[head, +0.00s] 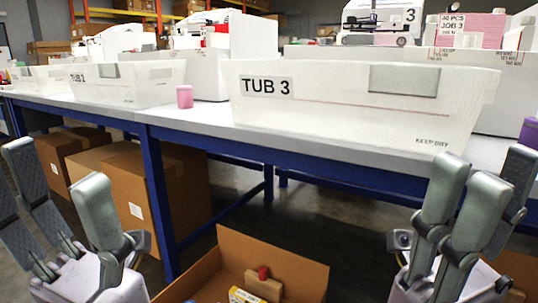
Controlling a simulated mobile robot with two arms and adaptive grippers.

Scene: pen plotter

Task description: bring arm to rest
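My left gripper (58,165) is at the lower left, in front of the bench and below its top. Its fingers point up and stand wide apart, with nothing between them. My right gripper (485,168) is at the lower right, in front of the bench near the right end of tub 3. Its fingers point up, overlap partly in this view, and look apart; I see nothing held. Neither gripper appears to touch anything. The bases of both hands are cut off by the frame's lower edge.
An open cardboard box (285,262) holding a wooden block (263,288) stands between my grippers. Closed boxes (128,185) are under the bench.

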